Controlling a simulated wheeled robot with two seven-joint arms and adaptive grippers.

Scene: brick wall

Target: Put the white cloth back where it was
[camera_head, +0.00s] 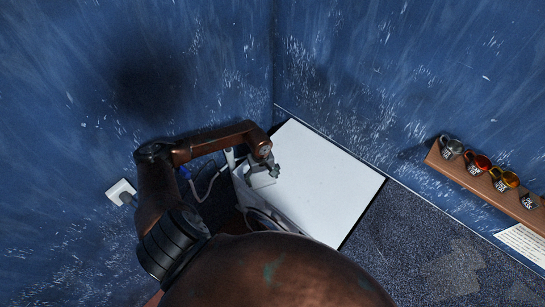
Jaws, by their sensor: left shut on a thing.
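My left gripper (269,168) points down there and is shut on a pale piece that looks like the white cloth (262,181). The fingertips and most of the cloth are small and partly hidden, so I cannot tell whether the cloth touches the table. My right gripper is not in view.
A wall socket (121,192) and cables are at the left. Blue walls close off the back.

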